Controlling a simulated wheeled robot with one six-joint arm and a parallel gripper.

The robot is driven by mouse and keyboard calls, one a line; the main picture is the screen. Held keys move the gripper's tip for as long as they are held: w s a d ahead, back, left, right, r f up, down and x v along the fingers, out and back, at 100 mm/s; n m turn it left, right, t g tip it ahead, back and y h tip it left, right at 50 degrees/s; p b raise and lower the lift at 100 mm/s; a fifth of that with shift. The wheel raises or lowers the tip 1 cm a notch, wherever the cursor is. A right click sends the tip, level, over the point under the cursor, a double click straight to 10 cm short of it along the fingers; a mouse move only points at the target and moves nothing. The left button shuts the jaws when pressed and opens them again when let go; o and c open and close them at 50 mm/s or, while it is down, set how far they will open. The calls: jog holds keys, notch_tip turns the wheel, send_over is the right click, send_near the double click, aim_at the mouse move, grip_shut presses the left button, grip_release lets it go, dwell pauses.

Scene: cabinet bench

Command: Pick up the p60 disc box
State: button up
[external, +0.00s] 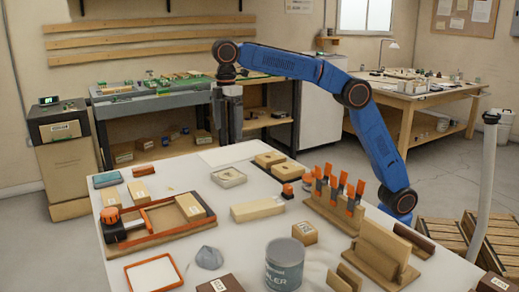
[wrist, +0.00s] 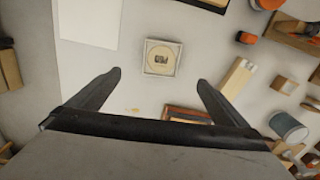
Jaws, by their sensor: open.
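The p60 disc box looks to be the small, square, clear-sided box (external: 229,177) with a pale round disc in it, lying flat on the white bench. In the wrist view the box (wrist: 162,58) has a dark mark, too small to read, at its middle. My gripper (wrist: 158,79) is open and empty, its two black fingers spread to either side of the box in the picture. In the external view my gripper (external: 230,132) hangs down above the far part of the bench, apart from the box. Its fingertips are hard to make out there.
A long wooden block (external: 257,209) lies close to the box on its near right. An orange-edged wooden tray (external: 160,220) is at left. A grey can (external: 284,265) stands in front. White paper (wrist: 88,22) lies beside the box.

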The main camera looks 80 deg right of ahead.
send_over(228, 175)
jog(key=f, duration=1.2)
jog(key=shift+d, duration=0.35)
jog(key=shift+a+f, duration=0.2)
jog(key=shift+f, duration=2.55)
jog(key=c, duration=1.2)
